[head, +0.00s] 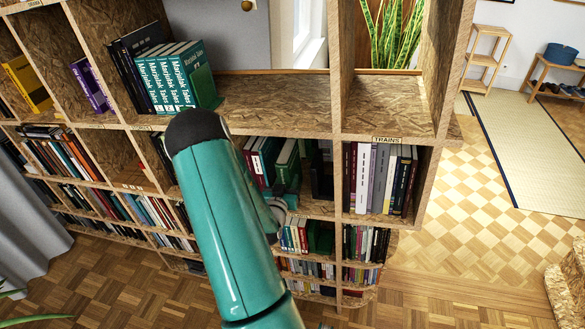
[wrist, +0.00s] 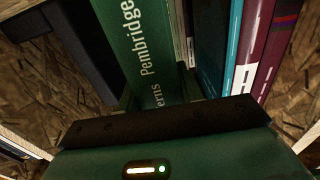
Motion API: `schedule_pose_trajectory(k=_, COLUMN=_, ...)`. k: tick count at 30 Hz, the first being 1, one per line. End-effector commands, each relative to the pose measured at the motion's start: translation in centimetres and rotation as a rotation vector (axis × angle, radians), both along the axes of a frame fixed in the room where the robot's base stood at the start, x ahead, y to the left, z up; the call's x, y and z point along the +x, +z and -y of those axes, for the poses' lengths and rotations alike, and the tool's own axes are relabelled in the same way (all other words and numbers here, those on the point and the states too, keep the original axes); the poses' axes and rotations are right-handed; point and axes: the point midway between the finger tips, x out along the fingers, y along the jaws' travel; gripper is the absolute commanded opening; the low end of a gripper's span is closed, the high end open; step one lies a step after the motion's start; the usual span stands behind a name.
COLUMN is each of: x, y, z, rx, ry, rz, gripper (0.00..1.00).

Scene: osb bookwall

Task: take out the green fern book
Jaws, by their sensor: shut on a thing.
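The green fern book (wrist: 140,40) shows large in the wrist view, with "Pembridge" and the letters "erns" in white on its spine. My gripper (wrist: 157,90) is shut on it, with the dark fingers on either side of the spine. In the head view the green book (head: 287,160) is in the middle compartment below the top shelf board and looks slightly tilted. My gripper (head: 283,193) is at its lower front there, partly hidden by my teal arm. How far the book stands out from the row cannot be told.
Teal, maroon and other books (wrist: 252,45) stand right of the green book; a dark upright (wrist: 65,35) is at its left. A TRAINS compartment (head: 388,140) with several books is to the right. Teal Marjolak Tales books (head: 170,80) stand above left. Parquet floor (head: 430,275) is clear at right.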

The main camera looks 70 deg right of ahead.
Motion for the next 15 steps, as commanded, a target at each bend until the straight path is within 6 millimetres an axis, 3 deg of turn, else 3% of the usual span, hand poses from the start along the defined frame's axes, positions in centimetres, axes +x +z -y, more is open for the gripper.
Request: schedule_pose_trajectory(k=15, x=-0.6, y=0.2, z=-4.2, rx=-0.004, ry=0.001, rz=0.002, gripper=0.0)
